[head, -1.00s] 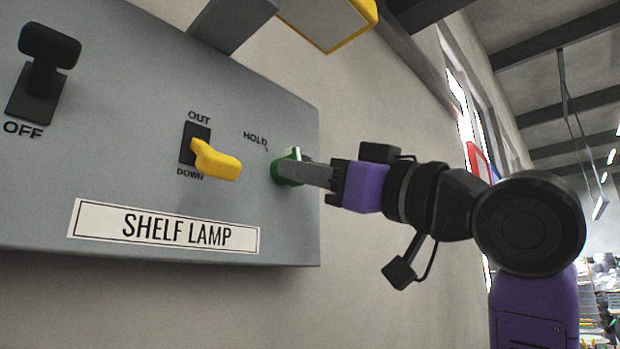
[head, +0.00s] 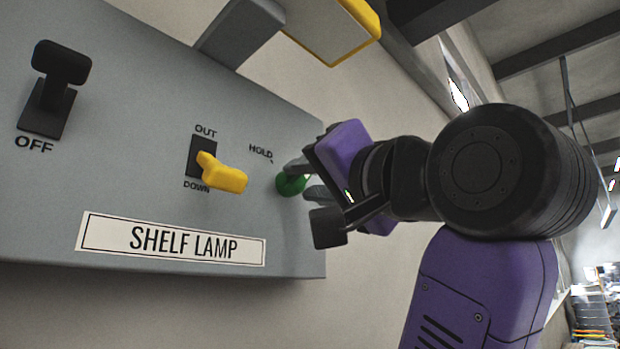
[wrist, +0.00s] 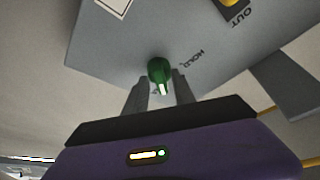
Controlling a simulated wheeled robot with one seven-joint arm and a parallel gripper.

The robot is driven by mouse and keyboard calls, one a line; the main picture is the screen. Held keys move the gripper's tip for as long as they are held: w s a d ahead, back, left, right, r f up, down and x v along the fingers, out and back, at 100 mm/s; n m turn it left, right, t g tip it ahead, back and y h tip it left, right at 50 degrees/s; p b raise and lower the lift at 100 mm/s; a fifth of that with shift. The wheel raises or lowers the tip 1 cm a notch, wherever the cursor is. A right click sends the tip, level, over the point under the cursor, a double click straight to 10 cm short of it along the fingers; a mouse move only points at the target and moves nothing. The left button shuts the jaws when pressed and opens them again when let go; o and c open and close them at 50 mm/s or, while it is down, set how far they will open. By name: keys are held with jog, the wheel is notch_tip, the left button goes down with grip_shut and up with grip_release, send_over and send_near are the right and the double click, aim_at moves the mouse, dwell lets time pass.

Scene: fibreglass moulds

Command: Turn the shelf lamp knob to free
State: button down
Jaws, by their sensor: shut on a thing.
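The green knob (head: 290,186) is on the right part of the grey shelf lamp panel (head: 130,175), below and right of the word HOLD. In the wrist view the knob (wrist: 158,70) sits between my two grey fingers, with a pale pointer mark facing the gripper body. My gripper (head: 299,180) is shut on the knob, one finger on each side, and is rolled over in the head view. The fingers and wrist hide part of the knob and the panel to its right, so no "free" label shows.
A yellow lever (head: 224,177) between OUT and DOWN sits left of the knob. A black switch (head: 55,85) marked OFF is at the far left. A yellow-edged box (head: 330,30) on a grey bracket juts out above the panel. Open space lies to the right.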

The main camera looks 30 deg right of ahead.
jog(key=shift+r+m+h, duration=0.15)
jog(key=shift+m+h, duration=0.25)
jog(key=shift+m, duration=0.4)
jog(key=c, duration=1.4)
grip_release()
jog(key=shift+g, duration=0.3)
jog(key=b+v, duration=0.4)
jog(key=v, duration=0.3)
jog(key=shift+s, duration=0.3)
